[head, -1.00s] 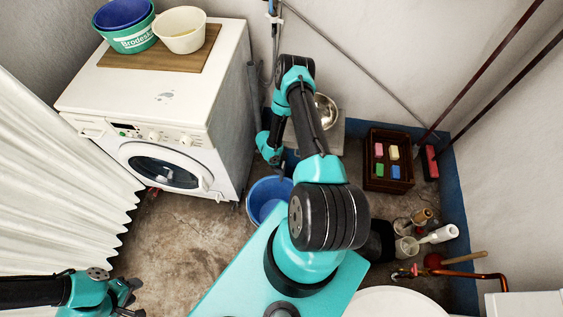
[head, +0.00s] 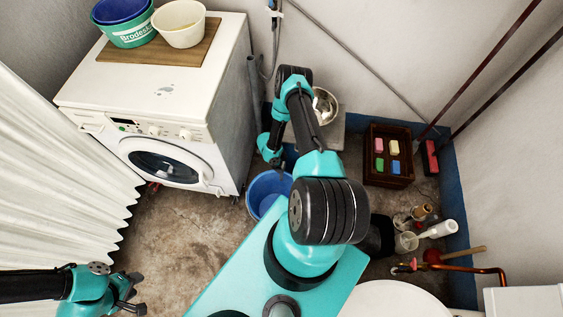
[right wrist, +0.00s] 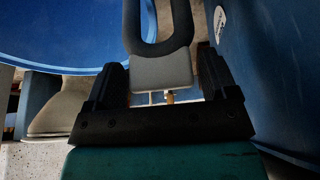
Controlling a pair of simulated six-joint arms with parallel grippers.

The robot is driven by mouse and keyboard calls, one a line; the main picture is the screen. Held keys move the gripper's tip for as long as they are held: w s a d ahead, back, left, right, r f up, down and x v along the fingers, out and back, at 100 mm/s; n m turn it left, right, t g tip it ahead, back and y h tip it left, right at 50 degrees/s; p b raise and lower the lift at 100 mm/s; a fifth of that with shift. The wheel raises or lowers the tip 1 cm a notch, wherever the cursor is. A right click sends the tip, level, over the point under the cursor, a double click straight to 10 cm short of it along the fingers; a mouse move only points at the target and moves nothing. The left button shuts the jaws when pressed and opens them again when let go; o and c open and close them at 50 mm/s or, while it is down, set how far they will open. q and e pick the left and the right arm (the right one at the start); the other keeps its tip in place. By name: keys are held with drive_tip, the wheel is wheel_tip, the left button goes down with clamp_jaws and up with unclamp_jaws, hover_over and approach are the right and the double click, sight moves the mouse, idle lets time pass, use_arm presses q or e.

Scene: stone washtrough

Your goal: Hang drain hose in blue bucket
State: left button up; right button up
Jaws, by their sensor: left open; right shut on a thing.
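The blue bucket (head: 258,197) stands on the floor right of the washing machine, partly hidden by my right arm. My right gripper (head: 276,163) is low over the bucket's far side. In the right wrist view my right gripper (right wrist: 163,88) is shut on the drain hose's grey block (right wrist: 162,72), with a dark U-shaped loop (right wrist: 133,25) beyond it. A blue rim and wall, seemingly the bucket (right wrist: 75,68), lie at the upper left there, close to the hose. I cannot tell whether they touch. My left gripper (head: 133,293) is open and empty at the lower left.
A washing machine (head: 205,95) carries a board with tubs (head: 180,27). A dark crate (head: 372,165) with coloured blocks, a metal bowl (head: 326,105) and several bottles stand to the right. A large blue surface (right wrist: 270,80) fills the right wrist view's right side. Left floor is clear.

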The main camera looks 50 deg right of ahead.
drive_tip(key=shift+f, duration=1.65)
drive_tip(key=o, duration=0.9)
drive_tip(key=v, duration=1.7)
drive_tip(key=shift+w+r, duration=0.15)
drive_tip(key=shift+w, duration=0.05)
